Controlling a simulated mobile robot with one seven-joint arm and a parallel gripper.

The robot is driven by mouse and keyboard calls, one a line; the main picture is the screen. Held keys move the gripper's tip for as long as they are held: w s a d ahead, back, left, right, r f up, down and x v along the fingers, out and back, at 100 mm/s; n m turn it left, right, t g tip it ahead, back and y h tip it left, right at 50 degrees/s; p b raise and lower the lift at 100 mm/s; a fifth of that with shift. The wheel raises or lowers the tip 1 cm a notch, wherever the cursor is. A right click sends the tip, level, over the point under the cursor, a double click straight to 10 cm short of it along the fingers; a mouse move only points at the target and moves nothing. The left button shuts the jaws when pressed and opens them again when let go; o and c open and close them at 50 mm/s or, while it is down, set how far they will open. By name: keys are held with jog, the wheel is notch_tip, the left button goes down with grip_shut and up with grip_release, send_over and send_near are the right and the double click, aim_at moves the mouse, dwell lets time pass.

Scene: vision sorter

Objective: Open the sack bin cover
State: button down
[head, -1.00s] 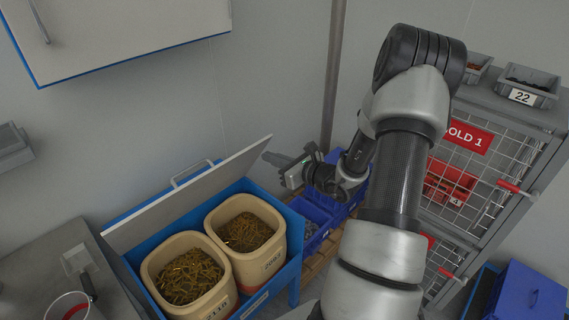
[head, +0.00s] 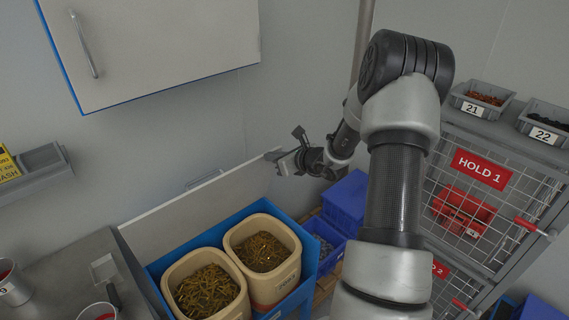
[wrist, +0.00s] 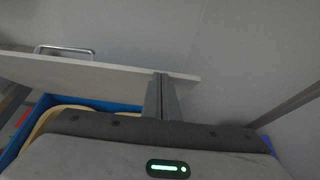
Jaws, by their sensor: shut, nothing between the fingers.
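The sack bin cover (head: 195,207) is a pale flat panel at the back of the blue sack bin (head: 311,255). It stands raised, with its inner face towards me. Its metal handle (head: 205,180) shows behind the top edge and also in the wrist view (wrist: 64,50). Two tan sacks, a left sack (head: 180,270) and a right sack (head: 290,272), sit uncovered in the bin, full of brownish shavings. My gripper (head: 274,155) is shut and empty at the cover's upper right corner. In the wrist view the fingers (wrist: 161,95) overlap the cover's right end; I cannot tell whether they touch.
A white wall cabinet (head: 155,50) hangs above left. Blue crates (head: 346,200) stand right of the bin, beside a vertical pole (head: 363,45). A wire-fronted HOLD rack (head: 480,205) is at the right. A grey bench (head: 60,270) is at the left.

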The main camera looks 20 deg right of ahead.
jog(key=w+a+r+b, duration=0.1)
jog(key=w+a+r, duration=0.1)
jog(key=w, duration=0.6)
jog(key=shift+a+r, duration=0.3)
jog(key=shift+r, duration=0.1)
